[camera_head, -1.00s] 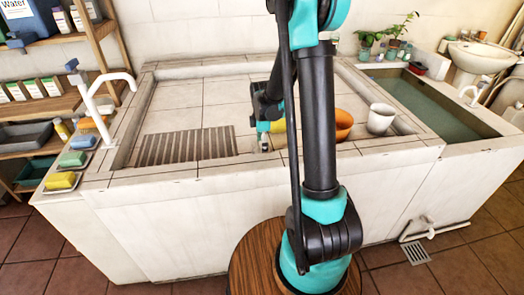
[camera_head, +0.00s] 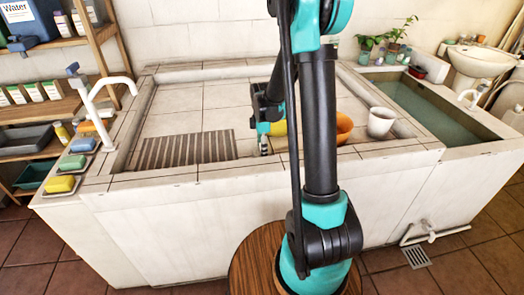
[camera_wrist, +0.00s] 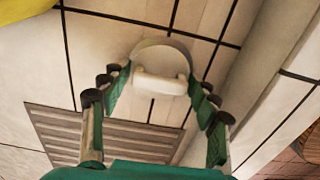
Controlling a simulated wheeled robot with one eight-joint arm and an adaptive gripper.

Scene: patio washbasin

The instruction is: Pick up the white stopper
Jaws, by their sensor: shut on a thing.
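The white stopper (camera_wrist: 160,82) shows in the wrist view as a round white disc with a thick white bar handle, between the green and black fingers of my gripper (camera_wrist: 156,92). My gripper is shut on the stopper, with a finger on either side of it. In the head view my gripper (camera_head: 264,150) is low over the front part of the tiled basin, right of the slatted drain grate. The stopper cannot be made out there.
A grey slatted grate (camera_head: 186,150) lies left of my gripper. A yellow item (camera_head: 279,128), an orange bowl (camera_head: 344,127) and a white cup (camera_head: 380,122) stand to the right, partly behind my arm. The basin's front rim (camera_head: 150,182) is close; the tiles behind are clear.

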